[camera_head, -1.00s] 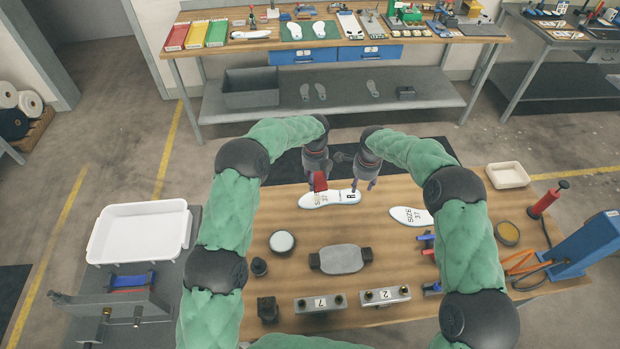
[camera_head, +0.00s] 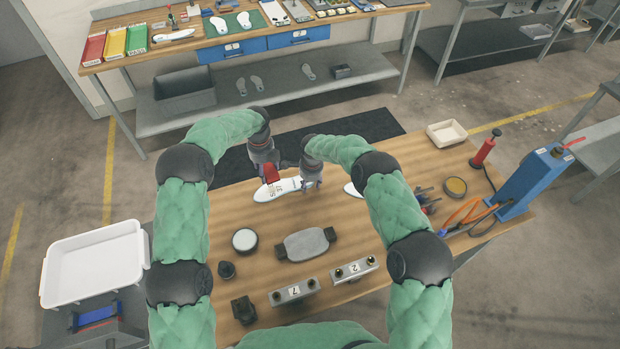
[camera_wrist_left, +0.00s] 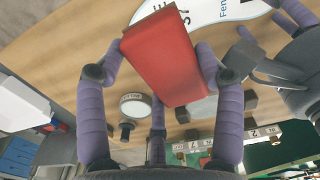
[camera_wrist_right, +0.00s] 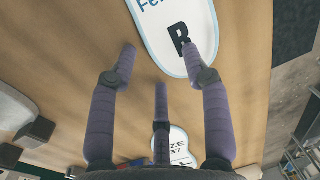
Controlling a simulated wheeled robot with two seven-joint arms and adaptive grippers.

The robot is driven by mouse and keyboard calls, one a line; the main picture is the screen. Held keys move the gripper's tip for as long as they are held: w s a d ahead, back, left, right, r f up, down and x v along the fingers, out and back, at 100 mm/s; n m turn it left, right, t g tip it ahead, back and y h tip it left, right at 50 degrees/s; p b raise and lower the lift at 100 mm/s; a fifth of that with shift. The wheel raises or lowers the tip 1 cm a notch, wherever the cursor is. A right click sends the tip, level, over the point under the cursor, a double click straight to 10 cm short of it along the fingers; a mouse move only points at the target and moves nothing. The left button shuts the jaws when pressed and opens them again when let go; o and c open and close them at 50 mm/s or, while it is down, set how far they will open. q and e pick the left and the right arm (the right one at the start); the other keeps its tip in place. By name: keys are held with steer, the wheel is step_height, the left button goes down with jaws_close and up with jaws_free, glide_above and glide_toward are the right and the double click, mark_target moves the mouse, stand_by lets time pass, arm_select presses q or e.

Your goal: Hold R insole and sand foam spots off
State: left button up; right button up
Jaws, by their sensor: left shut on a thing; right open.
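The R insole (camera_head: 292,186), white with a blue edge and black print, lies on the wooden table; its bold R shows in the right wrist view (camera_wrist_right: 181,40). My left gripper (camera_head: 268,172) is shut on a red block (camera_wrist_left: 163,52), held over the insole's far edge near the size print; whether it touches cannot be told. My right gripper (camera_head: 311,181) is open and empty at the insole's R end, with fingertips (camera_wrist_right: 160,55) beside the letter. Foam spots cannot be made out.
A second size 37 insole (camera_wrist_right: 173,148) lies to the right, partly behind my right arm in the head view. A round tin (camera_head: 245,240), a grey pad (camera_head: 306,243) and two numbered blocks (camera_head: 293,291) stand nearer. A white tray (camera_head: 95,262) is at left.

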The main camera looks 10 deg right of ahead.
mark_target(262, 191)
steer(key=shift+f, duration=0.2)
jaws_close()
arm_select(q)
steer(key=shift+a, duration=0.1)
arm_select(e)
steer(key=shift+f, duration=0.1)
steer(key=shift+s, duration=0.1)
arm_select(q)
steer(key=shift+s+a, duration=0.1)
steer(key=shift+a, duration=1.15)
steer(key=shift+f, duration=4.45)
arm_select(e)
steer(key=shift+f, duration=0.1)
